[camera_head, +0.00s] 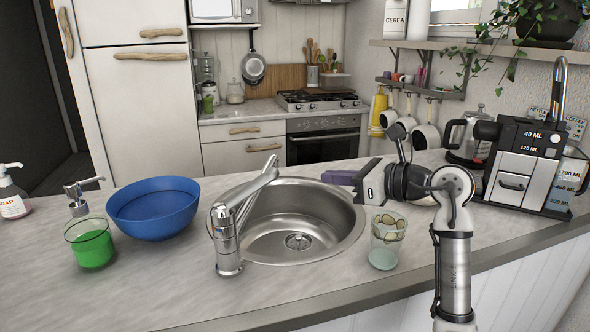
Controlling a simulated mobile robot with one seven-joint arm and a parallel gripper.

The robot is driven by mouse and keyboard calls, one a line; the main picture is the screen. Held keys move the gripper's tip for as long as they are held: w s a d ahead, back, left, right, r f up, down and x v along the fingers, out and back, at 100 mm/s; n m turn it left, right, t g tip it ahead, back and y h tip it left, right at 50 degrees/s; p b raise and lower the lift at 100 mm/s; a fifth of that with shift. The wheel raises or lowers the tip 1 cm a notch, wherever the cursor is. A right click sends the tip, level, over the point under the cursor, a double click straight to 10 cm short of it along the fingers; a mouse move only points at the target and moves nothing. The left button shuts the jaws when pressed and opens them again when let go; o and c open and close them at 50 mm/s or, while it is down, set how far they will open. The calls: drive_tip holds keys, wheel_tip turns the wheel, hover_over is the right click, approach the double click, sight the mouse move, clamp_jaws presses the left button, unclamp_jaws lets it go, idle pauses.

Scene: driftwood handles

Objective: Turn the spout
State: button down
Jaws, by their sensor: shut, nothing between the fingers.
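The chrome faucet (228,248) stands on the counter at the front left rim of the round steel sink (348,248). Its spout (258,187) slants up and to the right, out over the left part of the basin. A thinner chrome bar overlaps the spout, and I cannot tell the two fully apart. My gripper (328,177) is at the far right edge of the sink, pointing left. Its dark purple fingers are shut and empty. It is to the right of the spout, with a clear gap between them.
A blue bowl (153,208) and a glass of green liquid (91,243) stand left of the faucet. A patterned glass (385,243) stands right of the sink, close to my arm. A coffee machine (520,165) is at the right. The space above the basin is free.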

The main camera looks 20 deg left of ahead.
drive_tip(key=p+x, duration=0.4)
drive_tip(key=x, duration=0.9)
drive_tip(key=shift+a+p, duration=0.2)
drive_tip(key=shift+p, duration=0.1)
drive_tip(key=shift+w+f, duration=0.1)
drive_tip(key=shift+w, duration=0.05)
